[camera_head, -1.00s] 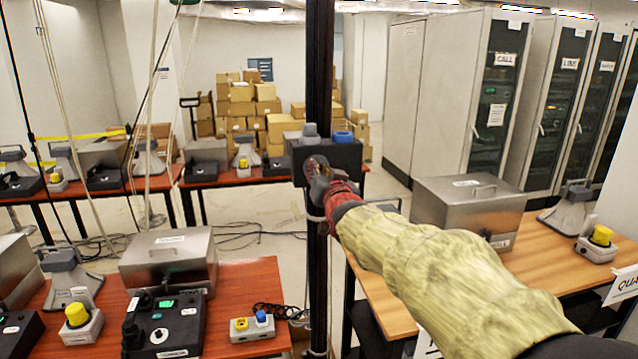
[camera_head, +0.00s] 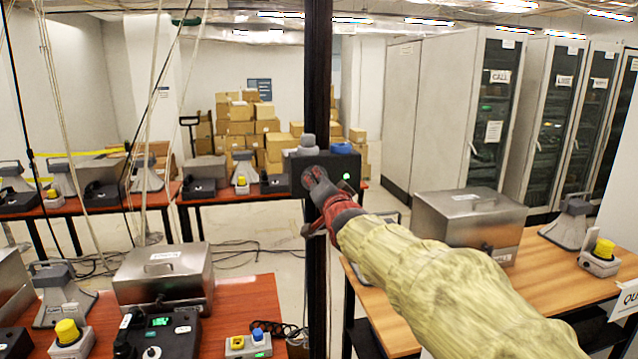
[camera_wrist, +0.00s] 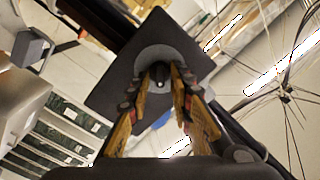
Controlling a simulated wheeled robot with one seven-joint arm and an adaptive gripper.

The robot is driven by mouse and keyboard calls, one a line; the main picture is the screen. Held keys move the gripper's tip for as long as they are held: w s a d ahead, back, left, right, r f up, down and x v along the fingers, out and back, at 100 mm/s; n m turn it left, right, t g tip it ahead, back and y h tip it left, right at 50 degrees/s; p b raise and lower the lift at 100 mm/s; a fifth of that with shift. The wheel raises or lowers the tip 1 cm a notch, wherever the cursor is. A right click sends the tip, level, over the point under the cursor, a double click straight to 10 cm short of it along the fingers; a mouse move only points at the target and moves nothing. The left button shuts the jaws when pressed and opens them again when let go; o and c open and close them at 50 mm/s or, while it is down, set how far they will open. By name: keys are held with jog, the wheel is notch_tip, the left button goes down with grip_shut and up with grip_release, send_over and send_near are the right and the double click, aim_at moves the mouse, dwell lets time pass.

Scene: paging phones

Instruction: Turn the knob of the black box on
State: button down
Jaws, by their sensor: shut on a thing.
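The black box (camera_head: 352,172) is fixed to a dark upright post, with a grey part and a blue part on its top. A small green light shows on its front face. My gripper (camera_head: 318,182) is at the left part of that face. In the wrist view the box's dark front face (camera_wrist: 112,92) is tilted in the picture. The knob (camera_wrist: 160,72) sits on a round grey base, between the fingers of my gripper (camera_wrist: 160,84). The fingers are shut on the knob. In the head view my gripper hides the knob.
The dark post (camera_head: 318,90) stands between a red-brown table (camera_head: 245,297) at left and a wooden table (camera_head: 548,268) at right. Both carry metal boxes and yellow-topped devices. Hanging cables (camera_head: 150,110) are at left. Grey cabinets (camera_head: 440,110) stand at right.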

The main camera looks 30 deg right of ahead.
dwell(0.3)
jog(key=c, duration=1.6)
grip_release()
jog(key=shift+c, duration=0.2)
jog(key=v, duration=1.2)
